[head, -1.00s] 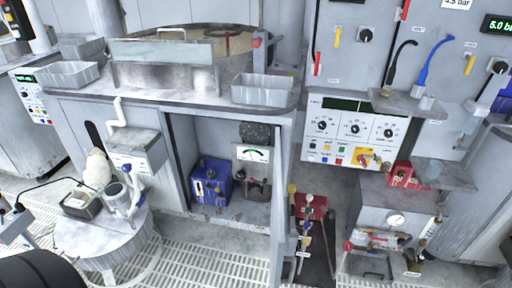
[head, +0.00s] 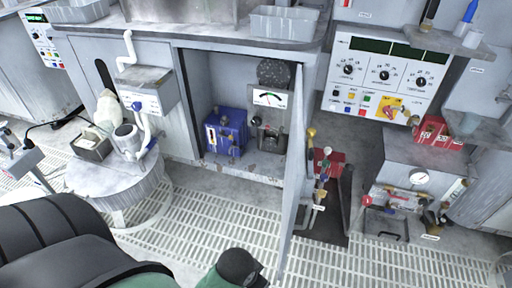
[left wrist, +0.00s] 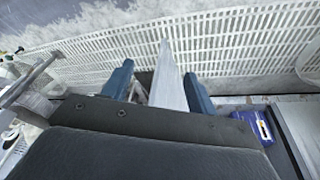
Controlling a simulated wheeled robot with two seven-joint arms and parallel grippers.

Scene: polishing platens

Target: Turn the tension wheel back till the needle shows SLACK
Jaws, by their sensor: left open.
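The gauge (head: 267,97) is a white plate with a coloured arc and dark needle, inside the open cabinet under the bench. Its lettering is too small to read. Below it is a small dark mechanism with knobs (head: 268,130); which part is the tension wheel I cannot tell. My left arm enters the head view at bottom left, but its gripper fingers do not show there. In the left wrist view my left gripper (left wrist: 158,69) is open, its blue fingers apart either side of a pale upright panel that looks like the cabinet door. My right gripper is not in view.
The cabinet door (head: 293,165) stands open, edge towards me, right of the opening. A blue box (head: 225,130) sits in the cabinet left of the gauge. A round pedestal (head: 115,188) stands at left. Grated floor (head: 205,215) in front is clear.

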